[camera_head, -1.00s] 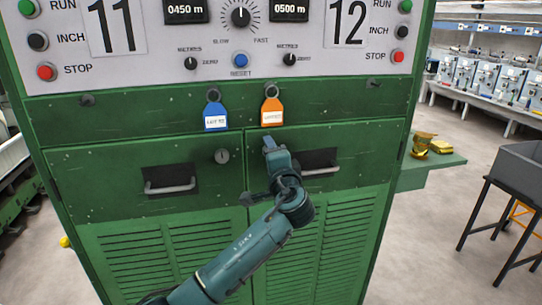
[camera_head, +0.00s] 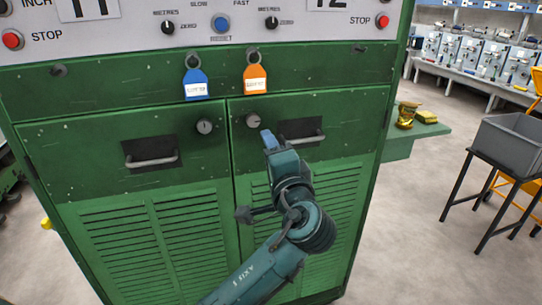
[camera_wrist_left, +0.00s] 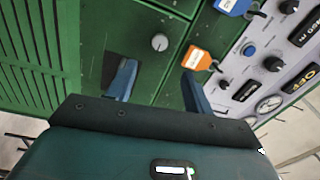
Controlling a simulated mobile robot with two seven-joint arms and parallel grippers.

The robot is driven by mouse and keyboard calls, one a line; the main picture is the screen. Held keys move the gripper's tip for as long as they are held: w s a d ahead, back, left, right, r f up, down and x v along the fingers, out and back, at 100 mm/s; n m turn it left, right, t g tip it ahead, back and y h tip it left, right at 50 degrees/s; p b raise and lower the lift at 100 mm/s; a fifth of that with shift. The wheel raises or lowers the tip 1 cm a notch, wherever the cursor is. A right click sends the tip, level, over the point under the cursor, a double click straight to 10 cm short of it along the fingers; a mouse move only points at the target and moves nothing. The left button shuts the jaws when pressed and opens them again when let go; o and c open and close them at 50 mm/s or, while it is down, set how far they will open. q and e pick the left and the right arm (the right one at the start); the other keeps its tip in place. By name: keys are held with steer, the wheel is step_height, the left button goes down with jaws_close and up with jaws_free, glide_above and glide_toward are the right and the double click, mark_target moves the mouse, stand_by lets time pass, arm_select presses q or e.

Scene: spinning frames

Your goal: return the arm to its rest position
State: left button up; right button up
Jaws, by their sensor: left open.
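My left gripper (camera_head: 271,142) shows in the head view in front of the right door of a green machine cabinet (camera_head: 120,110), below an orange tag. Its fingers are apart with nothing between them in the left wrist view (camera_wrist_left: 158,88). The arm comes up from the bottom of the head view, bent at the wrist. The cabinet's round knob (camera_head: 253,121) is just above and left of the fingertips, clear of them. The right gripper is not in view.
A blue tag (camera_head: 196,88) and the orange tag (camera_head: 255,84) hang from hooks on the cabinet. Bar handles (camera_head: 152,161) stick out of the doors. At right are a green shelf (camera_head: 402,146) with yellow items, a grey bin (camera_head: 512,146) on a stand, and open floor.

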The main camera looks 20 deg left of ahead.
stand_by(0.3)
arm_select(q)
steer(key=s+d+f+g+h, duration=0.1)
steer(key=s+f+h, duration=0.3)
steer(key=f, duration=0.8)
steer(key=s+d+f+g+h, duration=0.1)
steer(key=s+f+g+h, duration=0.3)
steer(key=f, duration=0.7)
steer(key=s+f+n+h, duration=0.3)
steer(key=s+f, duration=0.2)
steer(key=s, duration=0.3)
steer(key=s+f+n+h+p, duration=0.1)
steer(key=s+f+n+h, duration=0.1)
steer(key=s+f, duration=0.3)
steer(key=s+n, duration=0.1)
steer(key=s, duration=0.1)
steer(key=shift+s+f+n+h, duration=0.25)
steer(key=shift+s+n+h, duration=0.05)
steer(key=shift+s+h, duration=0.1)
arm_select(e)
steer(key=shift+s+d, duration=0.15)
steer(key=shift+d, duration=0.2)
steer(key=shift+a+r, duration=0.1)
